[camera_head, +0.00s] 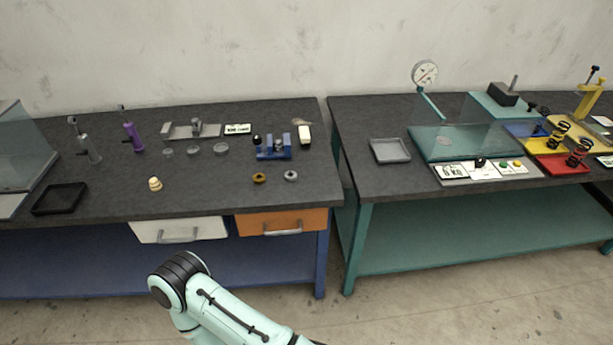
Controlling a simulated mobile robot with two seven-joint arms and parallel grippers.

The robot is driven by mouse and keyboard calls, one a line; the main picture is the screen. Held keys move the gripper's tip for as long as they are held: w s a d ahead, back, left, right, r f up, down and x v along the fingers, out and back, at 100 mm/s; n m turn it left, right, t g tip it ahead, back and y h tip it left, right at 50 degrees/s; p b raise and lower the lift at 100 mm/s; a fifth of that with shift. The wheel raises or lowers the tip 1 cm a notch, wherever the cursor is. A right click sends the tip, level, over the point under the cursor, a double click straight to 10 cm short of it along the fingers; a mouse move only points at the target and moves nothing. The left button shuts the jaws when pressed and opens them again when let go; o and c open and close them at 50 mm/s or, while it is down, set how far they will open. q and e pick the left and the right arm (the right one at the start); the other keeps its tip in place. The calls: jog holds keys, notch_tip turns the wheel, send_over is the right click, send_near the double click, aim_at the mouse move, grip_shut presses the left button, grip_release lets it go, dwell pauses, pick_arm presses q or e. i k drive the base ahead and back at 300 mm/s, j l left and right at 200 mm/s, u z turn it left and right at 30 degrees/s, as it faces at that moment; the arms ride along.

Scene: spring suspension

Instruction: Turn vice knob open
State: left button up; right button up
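A small blue vice (273,151) stands on the dark top of the left workbench, near its right end. A round black knob (257,139) shows at the vice's left side. A grey metal part sits at the middle of the vice; whether the jaws grip anything is too small to tell. Neither of my grippers is in view. Only a pale green link of one of my arms shows at the bottom, in front of the left bench and well apart from the vice.
A brass ring (259,178) and a steel ring (291,176) lie in front of the vice. A gap separates the left bench from the teal bench (354,236). A black tray (60,198) lies at left.

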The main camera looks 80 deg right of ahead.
aim_at(257, 138)
jog(key=l+z, duration=0.1)
jog(key=z, duration=2.5)
jog(key=l, duration=0.1)
